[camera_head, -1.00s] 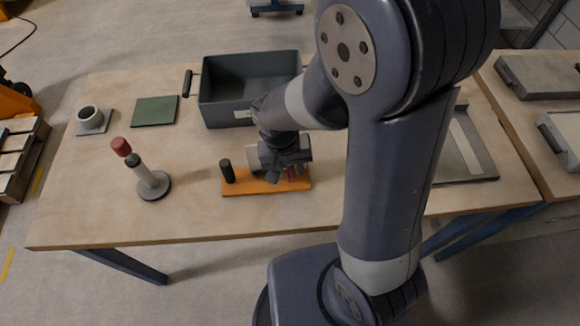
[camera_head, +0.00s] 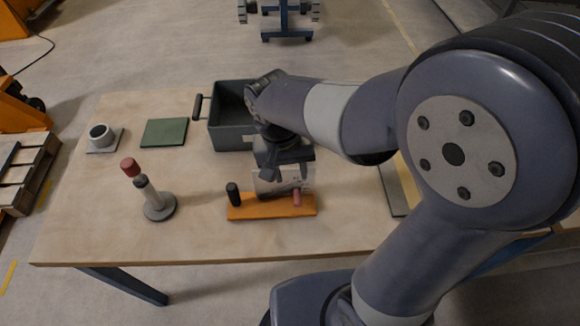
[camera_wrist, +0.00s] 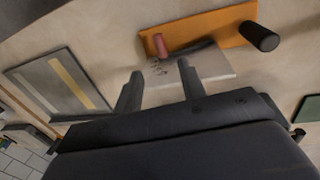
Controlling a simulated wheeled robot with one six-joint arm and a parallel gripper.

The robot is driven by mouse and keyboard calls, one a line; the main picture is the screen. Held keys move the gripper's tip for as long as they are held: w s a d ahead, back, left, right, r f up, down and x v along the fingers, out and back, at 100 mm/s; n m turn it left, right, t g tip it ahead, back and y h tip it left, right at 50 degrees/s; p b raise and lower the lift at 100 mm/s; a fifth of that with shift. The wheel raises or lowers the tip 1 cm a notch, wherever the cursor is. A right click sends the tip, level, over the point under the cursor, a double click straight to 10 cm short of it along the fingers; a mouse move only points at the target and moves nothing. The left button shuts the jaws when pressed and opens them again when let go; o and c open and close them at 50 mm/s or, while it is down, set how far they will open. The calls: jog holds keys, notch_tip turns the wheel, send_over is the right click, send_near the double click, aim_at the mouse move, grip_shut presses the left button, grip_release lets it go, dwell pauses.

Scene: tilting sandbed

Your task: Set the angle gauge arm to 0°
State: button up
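The likely angle gauge has an orange base (camera_head: 262,209) with an upright black knob (camera_head: 233,194) at its left end. A pale plate (camera_wrist: 205,67) with small dark marks stands by it. A reddish-pink handle (camera_head: 297,197) is at the base's right part; it also shows in the wrist view (camera_wrist: 161,45), beside a dark narrow bar (camera_wrist: 190,50), perhaps the gauge arm. My gripper (camera_wrist: 160,85) is open, its fingers apart, with part of the plate showing between and beyond them. I see no finger closed on the handle. The gauge's angle reading is not legible.
A grey bin (camera_head: 232,137) stands behind the gauge. A post with a red top (camera_head: 159,206) stands to the left. A green square (camera_head: 164,132) and a white cup-like ring (camera_head: 101,135) lie at the back left. The front of the wooden table is clear.

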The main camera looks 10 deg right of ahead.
aim_at(297, 197)
jog(key=shift+r, duration=0.35)
jog(key=r, duration=0.1)
jog(key=r+p, duration=0.1)
jog(key=r, duration=0.2)
jog(key=shift+w+a+r, duration=0.15)
jog(key=shift+a+r, duration=0.1)
jog(key=c, duration=0.4)
jog(key=shift+a+r, duration=0.1)
jog(key=shift+c, duration=0.9)
jog(key=f, duration=0.4)
jog(key=d+f, duration=0.1)
jog(key=f, duration=0.4)
jog(key=d+f, duration=0.1)
jog(key=f, duration=0.4)
grip_shut()
